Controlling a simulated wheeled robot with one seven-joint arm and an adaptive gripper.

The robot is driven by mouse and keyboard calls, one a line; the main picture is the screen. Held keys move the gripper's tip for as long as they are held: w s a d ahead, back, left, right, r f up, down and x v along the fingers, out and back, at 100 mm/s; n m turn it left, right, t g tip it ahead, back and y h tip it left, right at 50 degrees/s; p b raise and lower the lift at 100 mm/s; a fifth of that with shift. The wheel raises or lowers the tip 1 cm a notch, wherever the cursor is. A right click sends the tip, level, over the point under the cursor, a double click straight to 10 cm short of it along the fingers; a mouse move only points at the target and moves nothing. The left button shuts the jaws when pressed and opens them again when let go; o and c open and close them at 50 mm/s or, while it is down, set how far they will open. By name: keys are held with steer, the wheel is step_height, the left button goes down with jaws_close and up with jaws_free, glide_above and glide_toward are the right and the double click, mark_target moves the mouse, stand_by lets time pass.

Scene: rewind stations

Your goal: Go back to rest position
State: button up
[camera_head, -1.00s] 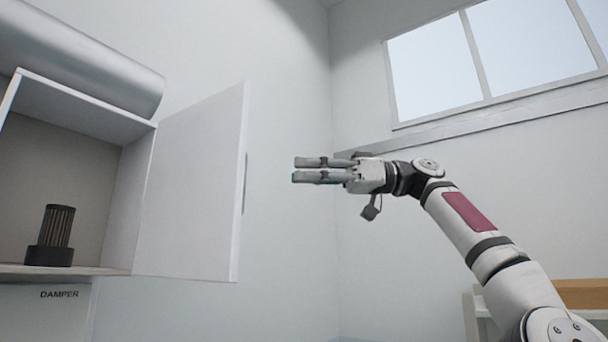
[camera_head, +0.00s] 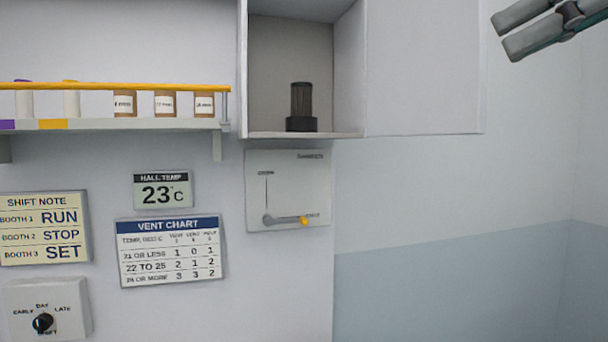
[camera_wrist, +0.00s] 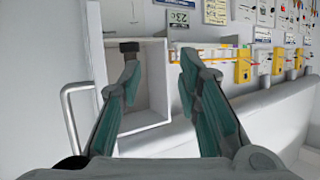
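My gripper (camera_head: 502,35) shows at the upper right corner of the head view, with only its fingers in the picture. In the wrist view my gripper (camera_wrist: 160,68) has its two fingers spread apart, with nothing between the tips. The arm behind it is outside the head view.
An open wall cabinet (camera_head: 348,80) holds a dark ribbed cylinder (camera_head: 301,105); its door (camera_head: 420,75) stands open to the right. A shelf (camera_head: 110,124) of small containers is at left. Below are a damper panel (camera_head: 290,180), vent chart (camera_head: 170,270) and dial (camera_head: 42,322).

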steer(key=s+a+f+m+g+h, duration=0.1)
steer(key=f+m+h, duration=0.1)
steer(key=f, duration=1.1)
steer(key=s+a+f+m+g+h, duration=0.2)
steer(key=f+m+h, duration=0.1)
steer(key=f, duration=1)
steer(key=s+a+f+m+g+h, duration=0.1)
steer(key=f+h, duration=0.3)
steer(key=f, duration=0.9)
steer(key=shift+s+a+m+g, duration=0.25)
steer(key=shift+a+m+g, duration=0.3)
steer(key=shift+m, duration=0.25)
